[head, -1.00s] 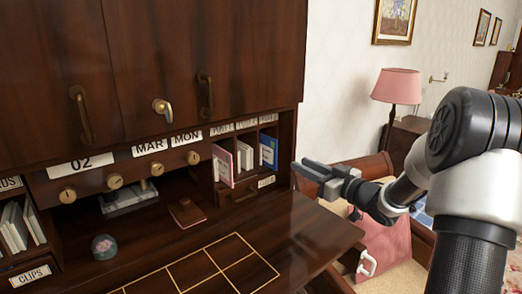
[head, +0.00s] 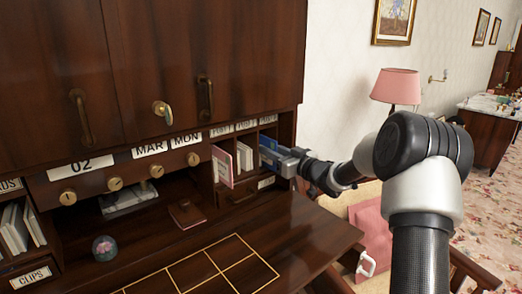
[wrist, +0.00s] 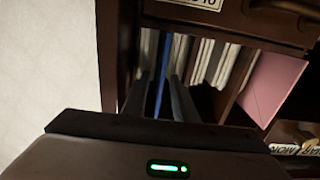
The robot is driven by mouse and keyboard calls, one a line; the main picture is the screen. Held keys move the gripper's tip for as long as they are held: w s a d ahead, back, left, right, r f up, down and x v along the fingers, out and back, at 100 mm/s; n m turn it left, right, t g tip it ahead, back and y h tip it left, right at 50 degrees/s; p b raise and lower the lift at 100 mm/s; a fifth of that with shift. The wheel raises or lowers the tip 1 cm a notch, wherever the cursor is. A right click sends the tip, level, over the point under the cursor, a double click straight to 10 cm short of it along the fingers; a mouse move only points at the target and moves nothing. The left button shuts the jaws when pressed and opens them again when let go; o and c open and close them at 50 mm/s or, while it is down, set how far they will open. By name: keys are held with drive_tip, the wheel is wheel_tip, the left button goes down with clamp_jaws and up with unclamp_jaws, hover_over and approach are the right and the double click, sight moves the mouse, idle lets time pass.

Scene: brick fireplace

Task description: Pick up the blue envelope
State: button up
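The blue envelope (head: 267,142) stands upright in the rightmost slot of the desk's pigeonholes in the head view, partly hidden by my gripper (head: 272,157). In the wrist view, the blue envelope (wrist: 163,68) shows as a thin edge-on strip between my two dark fingers (wrist: 163,98). The fingers reach into the slot, one on each side of it, with a narrow gap visible between them. I see no clear contact with the envelope.
White envelopes (head: 245,155) and a pink one (head: 222,166) stand in the slots to the left. Dividers and the cabinet's side wall are close to my fingers. A small drawer (head: 247,188) sits below. The desktop (head: 300,232) is mostly clear.

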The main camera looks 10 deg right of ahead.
drive_tip(key=shift+w, duration=0.1)
clamp_jaws()
drive_tip(key=shift+r, duration=0.15)
